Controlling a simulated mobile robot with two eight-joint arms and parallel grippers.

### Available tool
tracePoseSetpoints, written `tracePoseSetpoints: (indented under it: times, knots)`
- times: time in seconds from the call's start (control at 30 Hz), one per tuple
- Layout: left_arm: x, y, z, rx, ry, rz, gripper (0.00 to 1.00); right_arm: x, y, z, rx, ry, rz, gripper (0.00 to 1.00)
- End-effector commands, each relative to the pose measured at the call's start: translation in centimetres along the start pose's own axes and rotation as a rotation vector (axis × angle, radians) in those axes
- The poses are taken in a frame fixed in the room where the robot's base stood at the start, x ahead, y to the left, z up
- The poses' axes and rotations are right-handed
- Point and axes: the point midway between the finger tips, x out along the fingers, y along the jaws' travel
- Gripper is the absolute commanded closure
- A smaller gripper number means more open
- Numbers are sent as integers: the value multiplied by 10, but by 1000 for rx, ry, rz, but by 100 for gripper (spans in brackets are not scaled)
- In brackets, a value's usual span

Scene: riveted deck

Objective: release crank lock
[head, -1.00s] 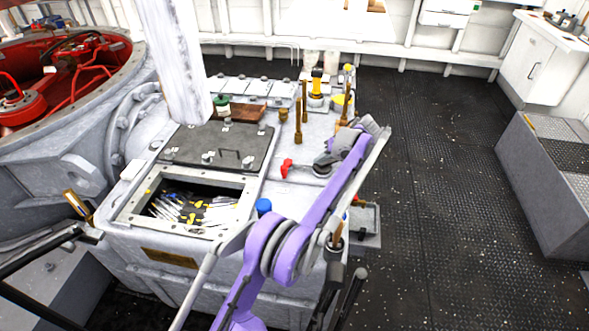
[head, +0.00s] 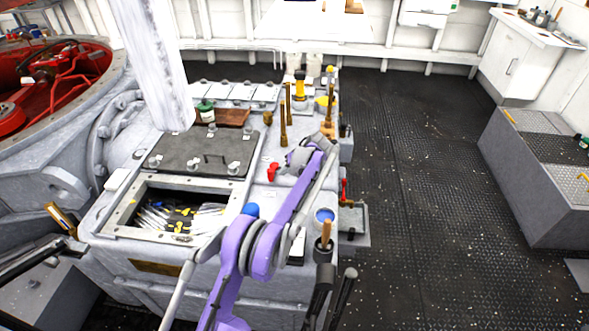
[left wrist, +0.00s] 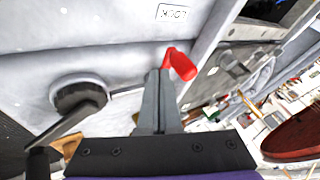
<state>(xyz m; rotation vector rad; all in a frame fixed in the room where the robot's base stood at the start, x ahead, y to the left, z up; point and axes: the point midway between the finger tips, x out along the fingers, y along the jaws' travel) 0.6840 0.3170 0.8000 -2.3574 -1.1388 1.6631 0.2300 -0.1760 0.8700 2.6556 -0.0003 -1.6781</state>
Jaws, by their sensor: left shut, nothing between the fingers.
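A small red lever (head: 272,171) stands on the grey machine housing, right of the open hatch. In the left wrist view the red lever (left wrist: 180,64) is close up, beside a label reading LOCK (left wrist: 171,12), seen upside down. My left gripper (head: 289,163) reaches to it from the right. In the wrist view its fingers (left wrist: 157,76) are together and empty, with the tips right beside the lever's base. I cannot tell whether they touch. A crank (left wrist: 82,98) with a dark hub and black handle sits left of the fingers. My right gripper is not in view.
Brass posts (head: 283,128) and a yellow-black item (head: 300,88) stand farther back. Dark deck floor (head: 420,190) at right is open.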

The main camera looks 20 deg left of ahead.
Motion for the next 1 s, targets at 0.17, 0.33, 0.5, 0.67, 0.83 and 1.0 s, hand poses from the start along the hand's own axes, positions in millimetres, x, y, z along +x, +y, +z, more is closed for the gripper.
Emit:
tracePoseSetpoints:
  times: [0.17,0.33,0.5,0.67,0.83,1.0]
  knots:
    - [5,-10,0,1,0,1,100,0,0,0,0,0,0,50]
    - [6,-11,0,1,0,1,100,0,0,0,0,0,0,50]
    - [5,-11,0,1,0,1,100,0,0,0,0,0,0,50]
    - [6,-13,1,11,6,6,100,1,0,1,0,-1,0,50]
    - [8,-16,2,44,23,23,100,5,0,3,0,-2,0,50]
    - [9,-18,2,66,36,35,100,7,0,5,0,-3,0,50]
